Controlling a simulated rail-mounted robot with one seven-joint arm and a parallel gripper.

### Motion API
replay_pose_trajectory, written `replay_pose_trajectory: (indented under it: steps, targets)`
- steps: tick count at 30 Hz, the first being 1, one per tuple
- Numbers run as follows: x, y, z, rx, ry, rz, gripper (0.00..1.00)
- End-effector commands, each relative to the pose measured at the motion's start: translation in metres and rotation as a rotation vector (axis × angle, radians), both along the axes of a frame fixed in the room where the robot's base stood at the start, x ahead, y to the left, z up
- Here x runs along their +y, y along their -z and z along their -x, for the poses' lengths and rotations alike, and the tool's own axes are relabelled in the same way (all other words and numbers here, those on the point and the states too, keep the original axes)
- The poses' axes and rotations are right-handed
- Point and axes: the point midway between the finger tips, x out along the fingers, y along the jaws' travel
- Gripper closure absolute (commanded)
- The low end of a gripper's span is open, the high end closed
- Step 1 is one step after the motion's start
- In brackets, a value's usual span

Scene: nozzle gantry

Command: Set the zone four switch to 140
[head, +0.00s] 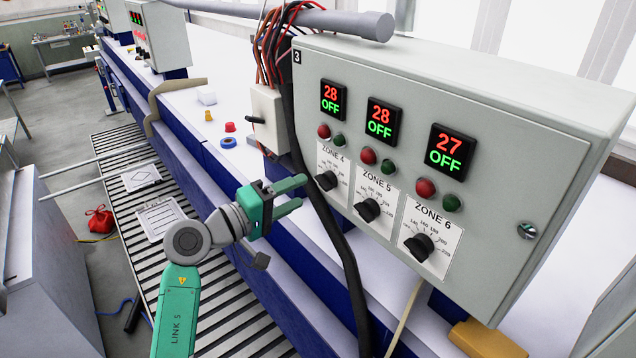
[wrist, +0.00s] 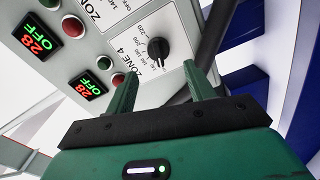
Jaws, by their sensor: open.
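The zone four switch (head: 326,180) is a black rotary knob on a white scale plate labelled ZONE 4, leftmost of three on the grey control box. Its display (head: 333,99) above reads 28 in red and OFF in green. In the wrist view the knob (wrist: 157,48) shows just beyond the fingertips, with printed numbers around it; its exact setting is too small to read surely. My green gripper (head: 303,192) is open and empty, left of the knob and pointing at it. Both fingers show in the wrist view (wrist: 161,72), apart from the knob.
Zone 5 knob (head: 367,210) and zone 6 knob (head: 418,246) sit to the right, with red and green lamps above the plates. A thick black cable (head: 325,230) hangs along the box's left edge, close to my gripper. A grey junction box (head: 268,118) stands behind.

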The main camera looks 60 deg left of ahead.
Motion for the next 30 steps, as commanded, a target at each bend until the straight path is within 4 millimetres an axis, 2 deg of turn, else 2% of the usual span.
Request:
replay_pose_trajectory:
  steps: [3,9,19,26,30]
  targets:
    - [0.004,-0.004,-0.024,0.002,0.003,0.0,0.46]
    - [0.01,-0.002,-0.051,0.002,0.002,-0.001,0.46]
    - [0.011,0.0,-0.057,0.001,0.001,-0.002,0.46]
    - [0.011,0.0,-0.057,0.001,0.0,-0.001,0.9]
    - [0.011,0.001,-0.057,0.002,0.0,-0.006,0.9]
